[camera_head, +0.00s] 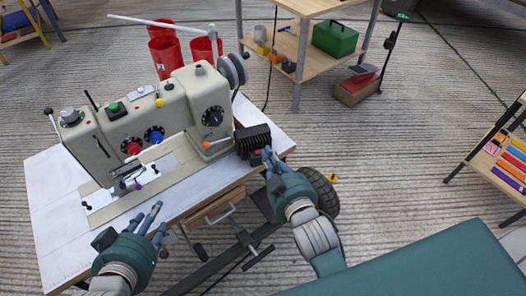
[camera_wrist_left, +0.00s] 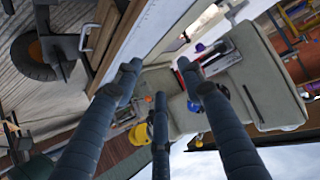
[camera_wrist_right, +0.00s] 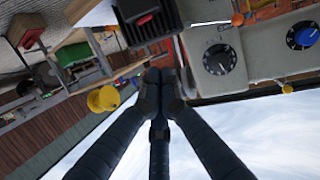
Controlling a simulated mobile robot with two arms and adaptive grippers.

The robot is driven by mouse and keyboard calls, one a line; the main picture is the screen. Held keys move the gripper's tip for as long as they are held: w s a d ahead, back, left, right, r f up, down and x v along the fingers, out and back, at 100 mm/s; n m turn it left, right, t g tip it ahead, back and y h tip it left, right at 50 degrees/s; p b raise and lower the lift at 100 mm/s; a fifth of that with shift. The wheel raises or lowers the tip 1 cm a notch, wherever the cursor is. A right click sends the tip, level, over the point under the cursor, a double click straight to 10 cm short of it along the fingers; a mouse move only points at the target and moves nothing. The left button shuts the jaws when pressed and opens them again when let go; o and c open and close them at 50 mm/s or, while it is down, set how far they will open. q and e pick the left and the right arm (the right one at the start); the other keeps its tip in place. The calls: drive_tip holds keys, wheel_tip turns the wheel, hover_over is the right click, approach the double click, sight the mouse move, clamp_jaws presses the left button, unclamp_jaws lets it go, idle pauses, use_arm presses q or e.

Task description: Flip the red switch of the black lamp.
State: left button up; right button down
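The black lamp (camera_head: 252,138) is a dark ribbed box at the right end of the sewing machine, on the table. Its red switch (camera_wrist_right: 145,19) shows on the lamp's dark face at the top of the right wrist view. My right gripper (camera_head: 268,154) is just in front of the lamp, at its right side in the head view. Its fingers are drawn together and empty; they also show in the right wrist view (camera_wrist_right: 161,82). I cannot tell whether they touch the lamp. My left gripper (camera_head: 152,221) is open and empty over the table's front edge; its spread fingers show in the left wrist view (camera_wrist_left: 159,78).
The cream sewing machine (camera_head: 183,103) fills much of the white table (camera_head: 57,205). Red bins (camera_head: 164,54) stand behind it. A wooden shelf (camera_head: 284,68) with a green box (camera_head: 335,38) is at the back. A teal surface (camera_head: 425,268) lies at the lower right.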

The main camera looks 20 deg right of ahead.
sight(259, 143)
drive_tip(key=w+f+b, duration=0.1)
drive_tip(key=w+f, duration=0.1)
drive_tip(key=w, duration=0.1)
drive_tip(key=w+f+b, duration=0.2)
drive_tip(key=w+f, duration=0.1)
drive_tip(key=shift+w+d+f, duration=0.1)
drive_tip(key=shift+w, duration=0.1)
use_arm(q)
drive_tip(key=w+d+r+t+h, duration=0.1)
drive_tip(key=r+t, duration=0.4)
drive_tip(key=r, duration=0.5)
drive_tip(key=w+d+r+t+h, duration=0.2)
drive_tip(key=r+t, duration=0.3)
drive_tip(key=r, duration=0.5)
drive_tip(key=shift+w+d+b, duration=0.3)
drive_tip(key=shift+w+d, duration=0.1)
drive_tip(key=shift+w, duration=0.4)
use_arm(e)
drive_tip(key=shift+f, duration=0.1)
